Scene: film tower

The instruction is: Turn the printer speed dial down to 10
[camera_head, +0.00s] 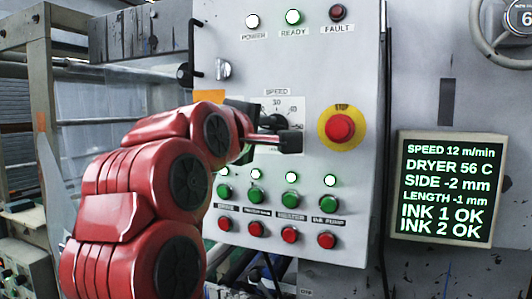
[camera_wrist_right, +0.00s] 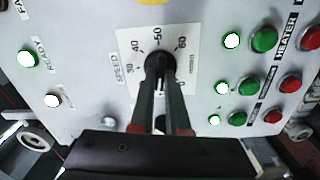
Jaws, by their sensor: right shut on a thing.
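The speed dial (camera_head: 272,121) is a black knob on a white scale plate (camera_head: 291,104) on the grey control panel. My right gripper (camera_head: 276,133) is in front of it, and my red arm hides the plate's left part. In the right wrist view the dial (camera_wrist_right: 158,62) sits between the two dark fingers of my right gripper (camera_wrist_right: 160,82), which are shut on it. The scale plate (camera_wrist_right: 188,62) there shows 30 to 60; its lower part is hidden and I cannot read the pointer. The display (camera_head: 447,190) reads SPEED 12 m/min. My left gripper is not in view.
A red stop button (camera_head: 340,128) on a yellow disc is right of the dial. Green buttons (camera_head: 294,201) and red buttons (camera_head: 291,235) line the panel below, with lit lamps above them. Power, ready and fault lamps (camera_head: 293,17) are along the top.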

